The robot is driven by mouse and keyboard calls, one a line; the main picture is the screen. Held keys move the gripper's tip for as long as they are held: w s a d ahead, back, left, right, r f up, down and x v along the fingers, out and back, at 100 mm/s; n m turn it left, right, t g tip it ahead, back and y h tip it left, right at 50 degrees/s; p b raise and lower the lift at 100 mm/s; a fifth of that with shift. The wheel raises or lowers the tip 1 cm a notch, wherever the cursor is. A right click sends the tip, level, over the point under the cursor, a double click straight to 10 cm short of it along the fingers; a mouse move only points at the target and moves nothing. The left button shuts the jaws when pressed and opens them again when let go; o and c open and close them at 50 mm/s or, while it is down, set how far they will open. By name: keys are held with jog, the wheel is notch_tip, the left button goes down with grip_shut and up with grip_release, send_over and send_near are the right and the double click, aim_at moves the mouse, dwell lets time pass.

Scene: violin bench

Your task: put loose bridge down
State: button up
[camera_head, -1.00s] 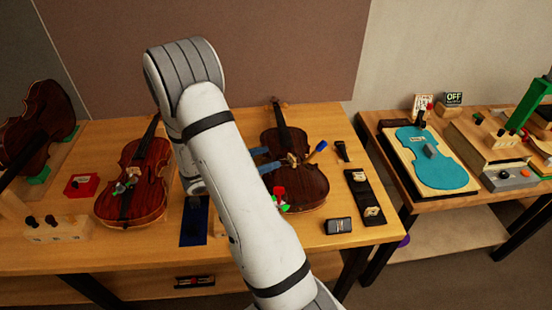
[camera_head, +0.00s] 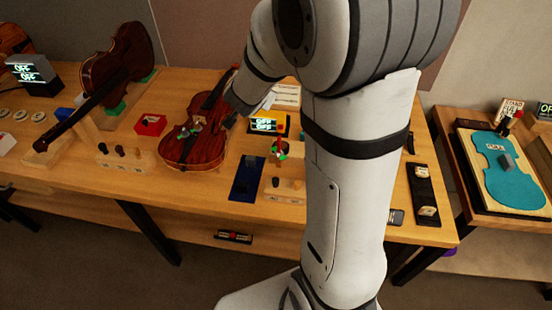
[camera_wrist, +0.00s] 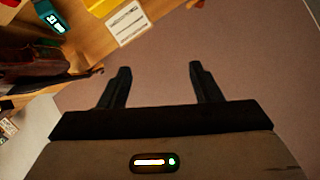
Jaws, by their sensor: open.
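My gripper (camera_wrist: 160,70) is open in the wrist view, with nothing between its two dark fingers. It hangs over a plain brown surface, with the bench edge at upper left. Small cream pieces (camera_head: 428,211) lie on a dark strip (camera_head: 424,188) at the right end of the bench; I cannot tell whether one is the loose bridge. A reddish violin (camera_head: 193,145) lies left of my arm in the head view. My arm hides most of the bench middle, where a second violin lay in the earlier view.
A blue mat (camera_head: 247,178) and a light wooden block (camera_head: 285,190) lie near the front edge. A second table with a teal violin shape (camera_head: 512,170) is at right.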

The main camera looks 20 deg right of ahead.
jog(key=s+a+r+n+g+y, duration=0.1)
jog(key=s+a+r+n+y, duration=0.3)
jog(key=s+a+n+y, duration=0.35)
jog(key=s+d+n+g+h, duration=0.1)
jog(key=s+g, duration=0.5)
jog(key=s, duration=1.4)
jog(key=shift+s+d+f+n+h, duration=0.25)
jog(key=shift+f+n+h, duration=0.2)
jog(key=shift+n+h, duration=0.6)
jog(key=shift+c, duration=0.2)
